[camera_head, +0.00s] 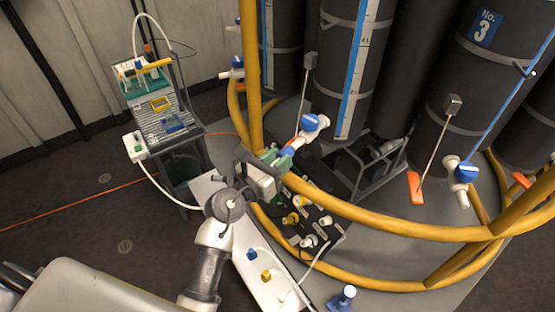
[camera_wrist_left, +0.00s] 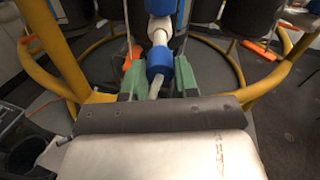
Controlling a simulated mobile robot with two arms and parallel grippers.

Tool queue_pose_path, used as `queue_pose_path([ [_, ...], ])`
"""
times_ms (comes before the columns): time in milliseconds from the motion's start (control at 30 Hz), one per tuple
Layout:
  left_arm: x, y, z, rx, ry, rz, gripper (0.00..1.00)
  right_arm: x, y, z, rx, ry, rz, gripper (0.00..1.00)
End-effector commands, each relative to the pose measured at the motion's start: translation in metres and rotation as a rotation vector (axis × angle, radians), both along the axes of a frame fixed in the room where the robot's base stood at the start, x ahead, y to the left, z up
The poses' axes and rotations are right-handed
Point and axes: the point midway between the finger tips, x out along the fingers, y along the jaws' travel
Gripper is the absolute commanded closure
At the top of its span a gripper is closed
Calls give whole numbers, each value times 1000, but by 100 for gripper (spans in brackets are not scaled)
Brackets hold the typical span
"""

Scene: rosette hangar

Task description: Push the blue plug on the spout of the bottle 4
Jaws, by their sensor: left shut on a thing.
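My left gripper (camera_head: 281,157) is at a bottle's white spout with a blue valve handle (camera_head: 311,122), inside the yellow rail. Its green fingers show in the left wrist view (camera_wrist_left: 160,80), on either side of the blue plug (camera_wrist_left: 159,64), and are shut on it. A pale stem points from the plug towards me. The plug is in line with the white spout (camera_wrist_left: 159,32) and appears to meet its end; how far it is on cannot be told. The dark bottle (camera_head: 338,75) behind has a blue level strip; its number is not visible. My right gripper is not in view.
A yellow tubular rail (camera_head: 400,228) curves around the bottles, close under my left gripper. A bottle marked No. 3 (camera_head: 490,60) stands right, with another spout (camera_head: 464,172). A white board (camera_head: 262,272) with plugs lies below. A cart (camera_head: 165,118) stands at left.

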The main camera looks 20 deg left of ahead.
Motion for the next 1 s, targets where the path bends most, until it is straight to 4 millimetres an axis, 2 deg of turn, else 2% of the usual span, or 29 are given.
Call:
queue_pose_path([
  [400,8,-3,0,0,0,0,92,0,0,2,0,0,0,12],
  [433,8,-3,0,0,0,0,69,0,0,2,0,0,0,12],
  [600,8,-3,0,0,0,0,43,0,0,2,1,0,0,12],
  [867,7,-3,0,0,0,0,41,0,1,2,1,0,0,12],
  [1000,0,0,-1,0,0,1,41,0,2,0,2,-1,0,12],
])
